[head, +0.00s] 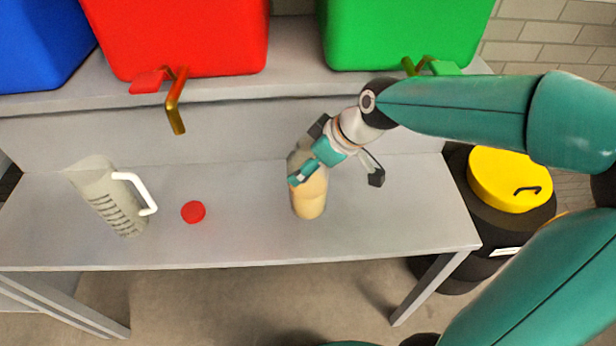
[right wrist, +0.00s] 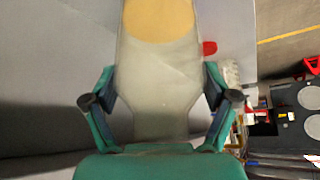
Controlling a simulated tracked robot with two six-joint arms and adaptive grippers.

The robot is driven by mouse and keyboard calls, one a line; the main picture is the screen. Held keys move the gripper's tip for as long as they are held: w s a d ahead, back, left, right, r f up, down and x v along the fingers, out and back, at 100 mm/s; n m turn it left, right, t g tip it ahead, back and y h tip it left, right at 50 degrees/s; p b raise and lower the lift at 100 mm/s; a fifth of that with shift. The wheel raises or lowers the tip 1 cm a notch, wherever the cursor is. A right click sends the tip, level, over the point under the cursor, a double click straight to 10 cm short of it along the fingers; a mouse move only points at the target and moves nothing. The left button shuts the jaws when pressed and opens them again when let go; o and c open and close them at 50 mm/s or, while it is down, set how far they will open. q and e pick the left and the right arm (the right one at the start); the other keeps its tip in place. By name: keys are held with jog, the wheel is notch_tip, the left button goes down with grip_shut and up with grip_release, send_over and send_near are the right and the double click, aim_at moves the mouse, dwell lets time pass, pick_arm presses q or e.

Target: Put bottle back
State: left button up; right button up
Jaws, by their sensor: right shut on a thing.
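A clear bottle with tan contents (head: 310,196) is near the middle of the grey bench, roughly upright. Whether its base touches the bench is hard to tell. My right gripper (head: 306,161) is shut on its upper part, and the fingers hide some of it. In the right wrist view the bottle (right wrist: 160,65) runs between the two fingers (right wrist: 160,88), its tan part at the far end. A red cap (head: 193,212) lies on the bench to the left of the bottle. My left gripper is not in view.
A measuring jug with a white handle (head: 108,195) stands at the bench's left. Red (head: 185,35), green (head: 400,30) and blue (head: 38,40) containers stand on the raised shelf (head: 290,90). A brass tap (head: 175,105) juts forward. A yellow-lidded black drum (head: 510,180) is at right.

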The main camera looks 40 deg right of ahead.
jog(key=shift+f, duration=2.15)
jog(key=shift+f+b, duration=0.15)
jog(key=shift+b, duration=0.3)
jog(key=o, duration=1.6)
jog(key=v, duration=1.2)
jog(key=shift+a, duration=0.1)
